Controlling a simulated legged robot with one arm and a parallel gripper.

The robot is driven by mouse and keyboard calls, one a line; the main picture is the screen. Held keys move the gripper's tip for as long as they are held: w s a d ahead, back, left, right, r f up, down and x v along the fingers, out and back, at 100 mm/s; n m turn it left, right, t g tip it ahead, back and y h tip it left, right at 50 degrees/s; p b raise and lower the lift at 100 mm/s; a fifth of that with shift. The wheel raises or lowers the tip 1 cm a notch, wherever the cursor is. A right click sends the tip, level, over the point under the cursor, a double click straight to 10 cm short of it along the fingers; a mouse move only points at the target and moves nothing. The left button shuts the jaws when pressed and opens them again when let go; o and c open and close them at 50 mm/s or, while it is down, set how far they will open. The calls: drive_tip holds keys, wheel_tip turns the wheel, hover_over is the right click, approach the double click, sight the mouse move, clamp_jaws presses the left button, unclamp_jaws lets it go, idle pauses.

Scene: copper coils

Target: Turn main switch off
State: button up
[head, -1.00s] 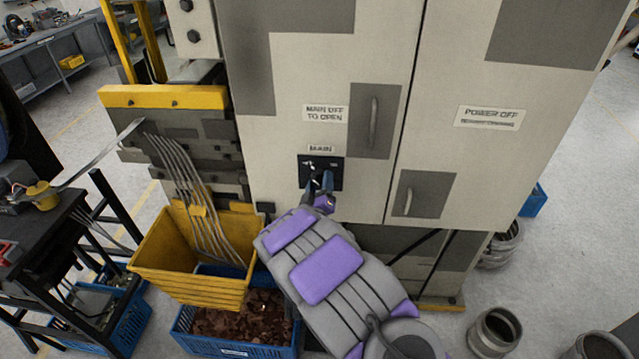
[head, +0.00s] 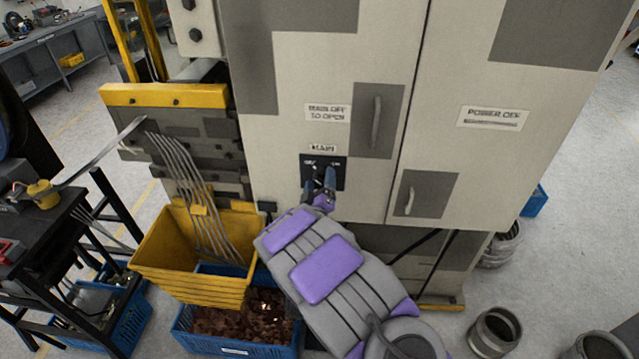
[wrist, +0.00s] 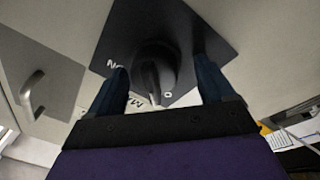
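The main switch is a dark rotary knob (wrist: 155,65) on a black square plate (head: 335,166) under the "MAIN" label (head: 322,148) on the cabinet. In the head view, white markings show along the plate's top, and my fingers partly cover the knob. My gripper (head: 319,184) is at the plate. In the wrist view my gripper (wrist: 160,85) is open, one blue finger on each side of the knob. I cannot tell whether either finger touches it. The knob's ridge points toward the gripper, near an "O" marking; an "N" shows to the left.
A yellow bin (head: 190,272) and a blue crate of copper scraps (head: 235,346) stand below left.

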drive_tip(key=shift+s+d, duration=0.1)
drive_tip(key=shift+d, duration=0.05)
drive_tip(key=shift+s+f, duration=0.1)
drive_tip(key=shift+s, duration=0.15)
drive_tip(key=s+f, duration=0.2)
drive_tip(key=s, duration=1.4)
drive_tip(key=shift+s+f, duration=0.15)
drive_tip(key=shift+s, duration=0.1)
drive_tip(key=shift+w, duration=0.1)
